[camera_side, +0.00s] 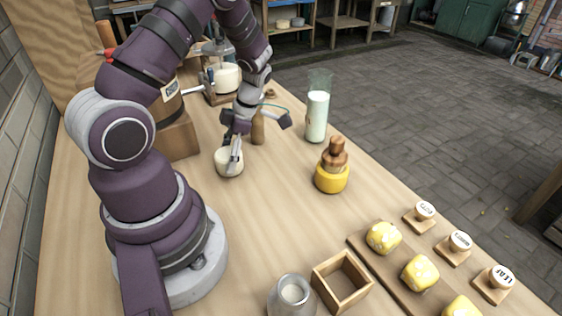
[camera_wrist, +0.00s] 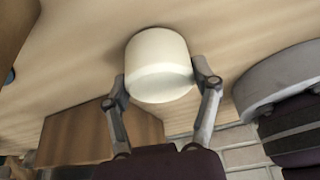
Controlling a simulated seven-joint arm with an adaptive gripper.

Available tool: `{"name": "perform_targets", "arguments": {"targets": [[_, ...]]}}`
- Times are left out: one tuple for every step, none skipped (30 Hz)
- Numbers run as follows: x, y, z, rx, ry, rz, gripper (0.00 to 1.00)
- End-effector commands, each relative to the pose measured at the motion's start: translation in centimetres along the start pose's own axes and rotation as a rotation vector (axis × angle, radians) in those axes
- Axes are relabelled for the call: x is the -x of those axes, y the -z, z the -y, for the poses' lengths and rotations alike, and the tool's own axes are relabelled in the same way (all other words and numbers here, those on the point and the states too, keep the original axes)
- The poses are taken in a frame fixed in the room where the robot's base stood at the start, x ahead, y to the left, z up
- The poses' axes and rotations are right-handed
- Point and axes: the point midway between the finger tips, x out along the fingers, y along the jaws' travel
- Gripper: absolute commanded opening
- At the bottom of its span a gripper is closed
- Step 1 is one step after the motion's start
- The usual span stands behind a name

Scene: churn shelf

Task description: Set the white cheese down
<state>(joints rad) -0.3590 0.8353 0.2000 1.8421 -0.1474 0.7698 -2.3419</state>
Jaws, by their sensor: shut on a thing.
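The white cheese (camera_side: 229,165) is a short, pale, rounded cylinder near the middle of the wooden table in the side view. My gripper (camera_side: 236,153) reaches down to it from above, with its fingers shut on it. In the wrist view the cheese (camera_wrist: 158,62) sits between the two fingertips of my gripper (camera_wrist: 164,84), one on each side. It looks upright in the side view and is at or close to the tabletop; I cannot tell whether its underside touches. Part of its upper side is hidden by the fingers.
A wooden peg-like object (camera_side: 258,128) stands close behind the cheese. A glass of milk (camera_side: 317,117) and a yellow round with a wooden top (camera_side: 332,178) stand to the right. An open wooden box (camera_side: 341,281) is in front. Bare tabletop (camera_side: 265,215) lies between.

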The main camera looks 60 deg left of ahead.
Motion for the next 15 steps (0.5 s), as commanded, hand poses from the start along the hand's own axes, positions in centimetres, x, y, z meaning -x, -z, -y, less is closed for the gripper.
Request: {"name": "perform_targets", "arguments": {"targets": [[-0.13,-0.04,0.0,0.0,0.0,-0.001,0.22],[-0.22,-0.07,0.0,0.0,0.001,-0.001,0.22],[-0.22,-0.08,-0.01,0.0,0.0,-0.001,0.66],[-0.21,-0.08,-0.01,0.0,0.0,-0.001,0.7],[-0.2,-0.07,-0.01,0.0,0.0,-0.001,0.74],[-0.2,-0.07,-0.01,0.0,0.0,-0.001,0.79],[-0.19,-0.07,-0.01,0.0,0.0,-0.001,0.83],[-0.19,-0.07,-0.01,0.0,0.0,-0.001,0.87],[-0.19,-0.07,-0.01,0.0,0.0,-0.001,0.88],[-0.18,-0.07,-0.01,0.0,0.0,-0.001,0.88],[-0.18,-0.07,-0.01,0.0,0.0,-0.001,0.88],[-0.18,-0.07,-0.01,0.0,0.0,-0.001,0.88],[-0.18,-0.07,-0.01,0.0,0.0,-0.001,0.88],[-0.18,-0.07,-0.01,0.0,0.0,-0.001,0.88],[-0.17,-0.07,-0.02,0.0,0.0,-0.001,0.88]]}}
